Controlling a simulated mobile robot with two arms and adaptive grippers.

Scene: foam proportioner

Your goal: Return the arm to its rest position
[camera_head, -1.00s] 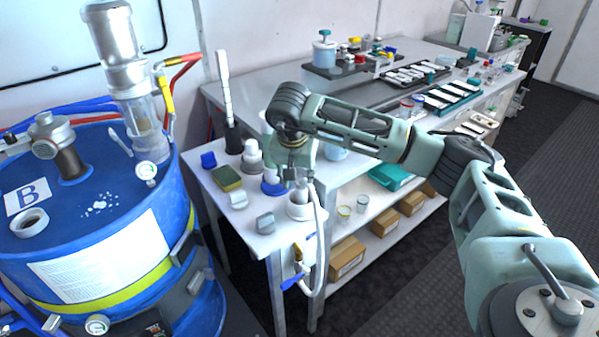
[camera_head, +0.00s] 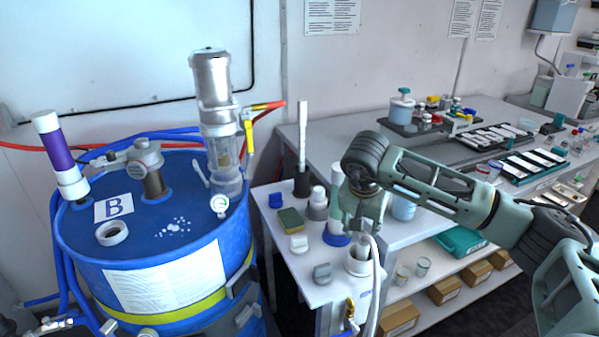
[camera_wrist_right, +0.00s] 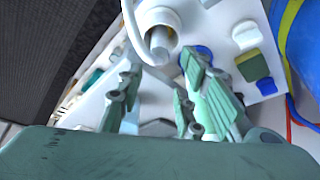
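My right arm (camera_head: 440,185) comes in from the right in the head view, bent over the small white side table. Its hand end hangs above the table, near the white bottles. In the right wrist view my right gripper (camera_wrist_right: 165,88) has its green fingers spread apart, with nothing seen between the tips. A white cup with a hose (camera_wrist_right: 158,35) lies just beyond the fingers; this cup also shows in the head view (camera_head: 358,262), below the hand. Whether the fingers touch anything is unclear. My left gripper is not in view.
A blue drum (camera_head: 160,250) marked B stands at left, with a clear-and-metal pump (camera_head: 215,110) on top. The side table (camera_head: 290,262) holds bottles and a sponge (camera_head: 291,220). A long bench (camera_head: 330,140) with trays runs behind my arm. Boxes (camera_head: 400,318) sit on a lower shelf.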

